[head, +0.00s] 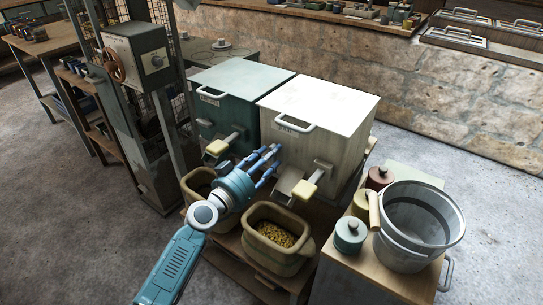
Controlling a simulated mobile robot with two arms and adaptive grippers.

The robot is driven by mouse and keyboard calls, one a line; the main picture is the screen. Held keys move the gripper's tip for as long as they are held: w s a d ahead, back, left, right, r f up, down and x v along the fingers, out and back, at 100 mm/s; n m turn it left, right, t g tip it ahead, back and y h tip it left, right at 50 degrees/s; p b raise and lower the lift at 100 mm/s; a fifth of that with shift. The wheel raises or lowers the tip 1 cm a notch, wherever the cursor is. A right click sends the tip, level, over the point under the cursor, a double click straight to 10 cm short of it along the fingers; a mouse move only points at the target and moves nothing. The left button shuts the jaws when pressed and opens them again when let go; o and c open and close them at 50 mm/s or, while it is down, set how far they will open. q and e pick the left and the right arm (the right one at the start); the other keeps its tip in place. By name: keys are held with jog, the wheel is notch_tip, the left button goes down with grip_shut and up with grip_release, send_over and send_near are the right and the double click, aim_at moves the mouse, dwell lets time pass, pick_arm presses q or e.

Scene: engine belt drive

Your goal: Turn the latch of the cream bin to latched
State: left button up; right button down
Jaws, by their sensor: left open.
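The cream bin (318,105) stands upright on a low wooden stand, right of a green bin (235,88). Its front has a pale handle (294,124) near the top and, lower down, a chute with a lever ending in a cream-yellow grip (305,188). I cannot tell which fitting is the latch or how it is set. My left gripper (269,163) is open and appears empty. Its blue fingers are in front of the bin's lower left front, left of the lever grip. I cannot tell whether they touch the bin. My right gripper is not in view.
Below the chutes stand two tan tubs, one (277,230) holding yellowish pieces, the other (197,180) partly behind my left arm. At right a small table carries a metal bucket (420,225) and several lidded pots. A machine with a handwheel (113,66) stands at left.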

pick_arm(q)
jog(key=shift+w+d, duration=0.35)
jog(key=shift+w, duration=0.05)
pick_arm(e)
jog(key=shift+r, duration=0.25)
pick_arm(q)
grip_shut()
